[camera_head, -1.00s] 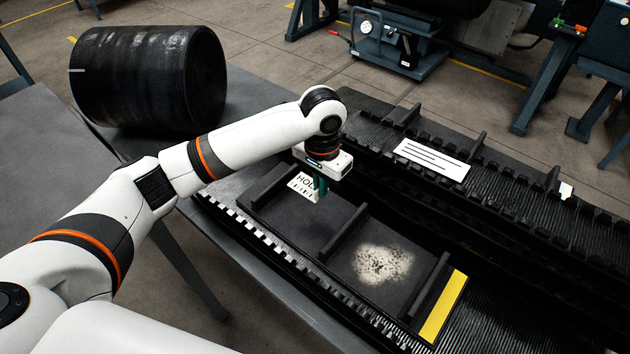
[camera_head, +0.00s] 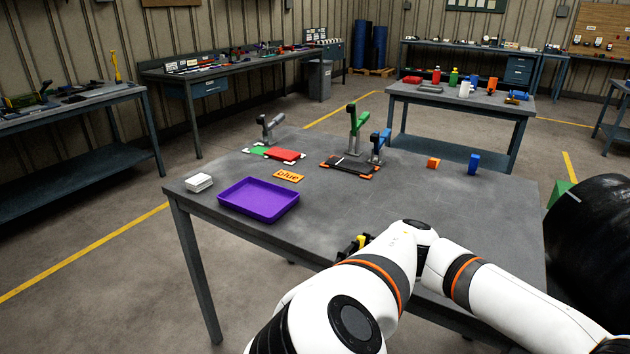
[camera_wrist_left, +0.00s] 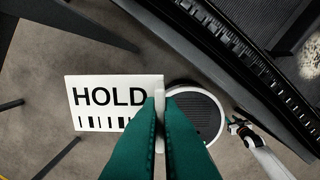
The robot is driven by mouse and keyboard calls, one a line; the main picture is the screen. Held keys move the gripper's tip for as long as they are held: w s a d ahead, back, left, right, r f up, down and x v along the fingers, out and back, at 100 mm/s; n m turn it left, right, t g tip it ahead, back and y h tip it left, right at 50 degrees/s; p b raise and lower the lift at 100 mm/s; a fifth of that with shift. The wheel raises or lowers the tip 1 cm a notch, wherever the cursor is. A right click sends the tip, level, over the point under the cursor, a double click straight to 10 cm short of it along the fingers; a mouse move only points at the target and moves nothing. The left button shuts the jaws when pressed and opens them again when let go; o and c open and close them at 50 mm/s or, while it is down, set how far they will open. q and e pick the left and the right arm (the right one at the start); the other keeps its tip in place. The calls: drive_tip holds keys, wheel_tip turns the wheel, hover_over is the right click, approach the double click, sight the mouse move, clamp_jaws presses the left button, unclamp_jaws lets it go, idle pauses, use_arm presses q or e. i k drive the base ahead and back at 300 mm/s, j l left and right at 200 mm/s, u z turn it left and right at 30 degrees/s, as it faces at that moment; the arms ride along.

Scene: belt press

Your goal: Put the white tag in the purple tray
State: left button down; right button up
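The purple tray (camera_head: 258,199) lies empty on the near left part of the grey table in the head view. In the left wrist view, the white tag (camera_wrist_left: 88,92) reads HOLD above a row of black bars. My left gripper (camera_wrist_left: 166,94) is shut on the tag's right edge with its green fingers, and the tag hangs clear above the floor. The left gripper is out of the head view; only its arm shows there, reaching right. What looks like my right gripper (camera_wrist_left: 238,126) is small at the right of the wrist view, its fingers unclear.
A stack of white cards (camera_head: 199,183) stands left of the tray, and an orange "blue" sign (camera_head: 289,175) lies behind it. Toggle clamps (camera_head: 355,130), an orange block (camera_head: 433,162) and a blue block (camera_head: 474,162) stand farther back. The table's middle is clear. A black roll (camera_head: 590,235) is at right.

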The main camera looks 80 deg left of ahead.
sight(259, 202)
drive_tip(key=l+u, duration=0.1)
drive_tip(key=u, duration=2.5)
